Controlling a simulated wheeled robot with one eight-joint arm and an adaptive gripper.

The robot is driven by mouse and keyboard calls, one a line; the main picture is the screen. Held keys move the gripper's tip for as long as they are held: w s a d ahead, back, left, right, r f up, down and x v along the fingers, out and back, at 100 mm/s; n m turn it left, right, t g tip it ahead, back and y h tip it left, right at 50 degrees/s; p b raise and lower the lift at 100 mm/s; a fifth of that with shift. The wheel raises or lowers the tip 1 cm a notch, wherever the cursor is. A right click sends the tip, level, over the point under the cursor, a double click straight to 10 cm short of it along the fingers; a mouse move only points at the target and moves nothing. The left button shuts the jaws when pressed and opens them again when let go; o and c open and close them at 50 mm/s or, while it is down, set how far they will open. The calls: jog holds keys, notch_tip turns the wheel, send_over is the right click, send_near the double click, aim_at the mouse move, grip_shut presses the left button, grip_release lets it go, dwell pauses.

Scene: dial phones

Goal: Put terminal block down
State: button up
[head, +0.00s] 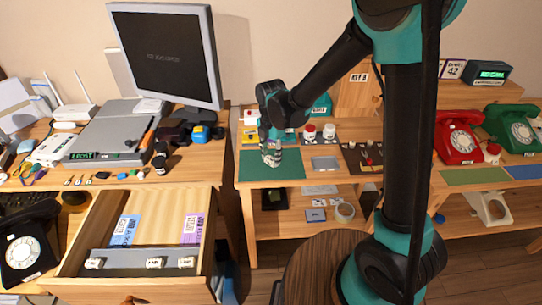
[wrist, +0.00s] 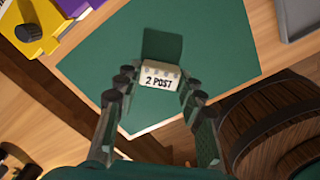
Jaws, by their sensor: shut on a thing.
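The terminal block (wrist: 159,80) is a small cream block labelled "2 POST" in the wrist view. My gripper (wrist: 154,95) is shut on it, with a finger on either side. The block is over the green mat (wrist: 215,45); a dark shadow lies on the mat just beyond it, and I cannot tell whether the block touches the mat. In the head view my gripper (head: 271,152) is over the left-middle of the green mat (head: 290,170), and the block is mostly hidden by the fingers.
A grey tray (head: 325,163) and a dark board (head: 362,158) stand right of the mat. An open drawer (head: 150,230) at left holds several cream blocks (head: 155,262). A round wooden barrel (head: 320,262) stands in front. The mat's right part is clear.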

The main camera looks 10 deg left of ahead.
aim_at(271, 158)
jog(key=o, duration=0.9)
jog(key=shift+f, duration=0.1)
notch_tip(271, 158, up, 12)
jog(key=shift+r, duration=0.15)
jog(key=s+d+f+m+t, duration=0.1)
jog(key=s+d+f+m, duration=0.2)
jog(key=d+m, duration=0.7)
jog(key=s+d+f+m+t, duration=0.1)
jog(key=s+d+f+m, duration=0.2)
jog(key=d+m, duration=0.7)
jog(key=s+d+f+m+t, duration=0.2)
jog(key=s+d+f+m, duration=0.1)
jog(key=d+m, duration=0.6)
jog(key=shift+s+d+f+m, duration=0.15)
jog(key=shift+s+d, duration=0.3)
jog(key=shift+d, duration=0.55)
jog(key=shift+s+d+r+m, duration=0.1)
jog(key=shift+s+d+m, duration=0.25)
jog(key=shift+d, duration=0.6)
